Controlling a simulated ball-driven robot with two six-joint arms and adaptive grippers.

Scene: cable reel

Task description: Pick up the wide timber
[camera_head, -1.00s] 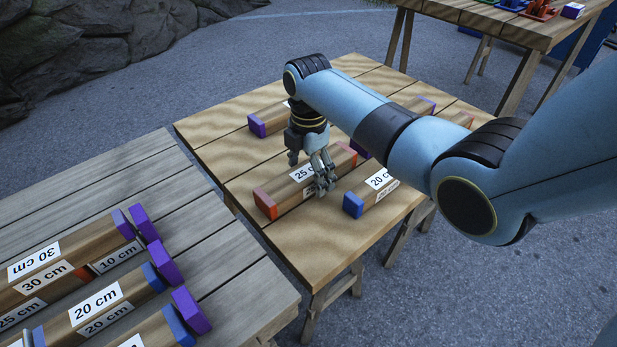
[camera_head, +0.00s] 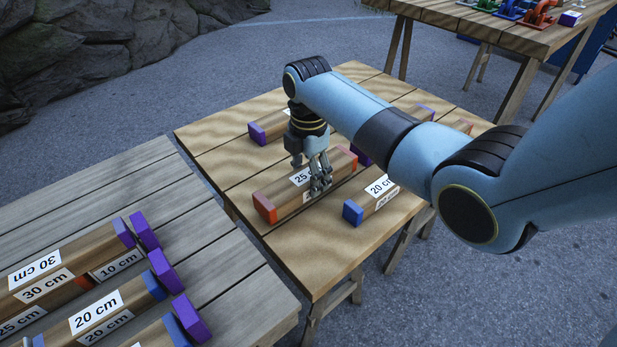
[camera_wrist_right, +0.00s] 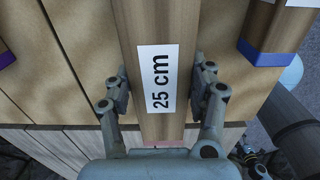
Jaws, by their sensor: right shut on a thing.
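The wide timber (camera_head: 275,195) is a brown beam with orange-red ends and a "25 cm" label, at the middle of the light wooden table (camera_head: 325,245). My right gripper (camera_head: 319,187) comes down on it from above and is shut on it across its width. In the right wrist view the timber (camera_wrist_right: 155,30) runs between the two fingers (camera_wrist_right: 160,90), its label between them. It looks slightly raised, but the gap beneath is hard to tell. My left gripper is not in view.
A blue-ended 20 cm timber (camera_head: 373,203) lies close to the right. A purple-ended timber (camera_head: 267,128) lies behind. A grey table (camera_head: 190,220) at left holds several labelled timbers (camera_head: 85,315). Another table (camera_head: 470,20) stands at the back right.

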